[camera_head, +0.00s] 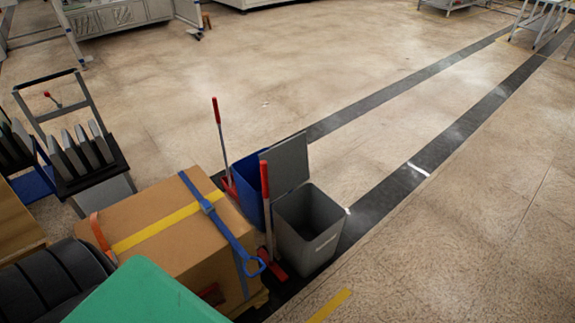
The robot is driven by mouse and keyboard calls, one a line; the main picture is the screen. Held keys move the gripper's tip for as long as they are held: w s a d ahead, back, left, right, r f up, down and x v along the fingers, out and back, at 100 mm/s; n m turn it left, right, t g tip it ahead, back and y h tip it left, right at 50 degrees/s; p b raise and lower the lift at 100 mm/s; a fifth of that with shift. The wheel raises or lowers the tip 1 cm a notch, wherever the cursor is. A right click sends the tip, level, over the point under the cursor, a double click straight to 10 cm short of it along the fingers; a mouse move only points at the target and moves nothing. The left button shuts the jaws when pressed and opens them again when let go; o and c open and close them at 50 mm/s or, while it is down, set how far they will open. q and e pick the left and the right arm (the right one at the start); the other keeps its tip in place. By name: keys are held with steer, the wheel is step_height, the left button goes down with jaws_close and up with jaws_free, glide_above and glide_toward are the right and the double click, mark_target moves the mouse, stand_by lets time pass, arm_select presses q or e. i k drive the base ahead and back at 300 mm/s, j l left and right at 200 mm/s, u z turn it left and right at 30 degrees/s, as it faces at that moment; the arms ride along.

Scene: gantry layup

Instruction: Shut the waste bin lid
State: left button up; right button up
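The grey waste bin (312,243) stands on the floor just right of the picture's middle, beside a large cardboard box. Its grey lid (287,160) is open, standing up at the bin's far left edge, and I can see into the dark inside. A red-handled tool stands upright in front of the bin's left side and covers part of the lid's left edge. Neither my left nor my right gripper is in view.
A cardboard box (160,248) with yellow and blue straps stands left of the bin. A blue bin (246,182) and red-handled tools (219,130) are behind and beside it. A green surface (145,295) fills the bottom left. Open floor (470,220) lies to the right.

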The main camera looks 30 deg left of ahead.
mark_target(289, 162)
steer(key=i+l+z, duration=0.15)
steer(key=i+z, duration=0.15)
steer(key=i, duration=0.35)
steer(key=i+z, duration=0.3)
steer(key=i, duration=0.4)
